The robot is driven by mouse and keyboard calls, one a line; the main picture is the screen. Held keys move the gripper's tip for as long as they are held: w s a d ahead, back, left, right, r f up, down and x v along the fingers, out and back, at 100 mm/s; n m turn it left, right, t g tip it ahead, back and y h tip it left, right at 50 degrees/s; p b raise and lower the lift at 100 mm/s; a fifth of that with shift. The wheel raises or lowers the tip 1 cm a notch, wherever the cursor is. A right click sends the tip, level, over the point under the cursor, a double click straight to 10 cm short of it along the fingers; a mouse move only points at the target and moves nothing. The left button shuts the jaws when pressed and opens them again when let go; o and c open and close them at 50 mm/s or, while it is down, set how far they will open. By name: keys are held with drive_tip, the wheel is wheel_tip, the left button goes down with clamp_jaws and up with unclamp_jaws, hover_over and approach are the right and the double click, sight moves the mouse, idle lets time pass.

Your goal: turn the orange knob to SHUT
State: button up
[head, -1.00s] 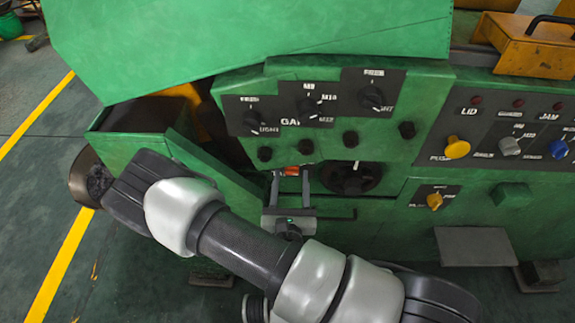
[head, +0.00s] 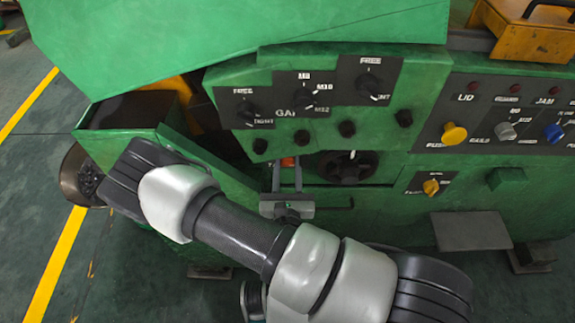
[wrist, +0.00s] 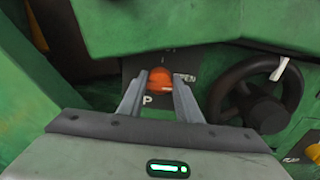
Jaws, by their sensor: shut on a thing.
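The orange knob (wrist: 159,79) sits on a dark plate (wrist: 147,113) with white lettering, recessed in the green machine under an overhanging panel. My gripper (wrist: 160,84) has its two fingers on either side of the knob and is shut on it. In the head view the knob (head: 288,162) is a small orange patch between the fingers of my gripper (head: 287,168). The lettering is partly hidden by the fingers; a "P" shows below the knob, and I cannot tell which mark the knob points to.
A black handwheel (wrist: 258,95) is just right of my gripper. Black selector knobs (head: 303,92) are on the panel above. Yellow (head: 454,133), grey and blue knobs are at the right. A green flap (head: 205,165) stands open at the left, close to my arm.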

drive_tip(key=n+p, duration=0.1)
drive_tip(key=n, duration=0.3)
drive_tip(key=shift+p, duration=0.4)
drive_tip(key=n+p, duration=0.1)
drive_tip(key=n, duration=0.3)
drive_tip(key=shift+a+n, duration=0.15)
drive_tip(key=shift+n, duration=0.15)
drive_tip(key=n+p, duration=0.1)
drive_tip(key=n, duration=0.3)
drive_tip(key=shift+f, duration=0.15)
drive_tip(key=shift+f+n+p, duration=0.1)
drive_tip(key=shift+n+p, duration=0.35)
drive_tip(key=shift+n, duration=2.05)
drive_tip(key=o, duration=1)
drive_tip(key=shift+o, duration=0.2)
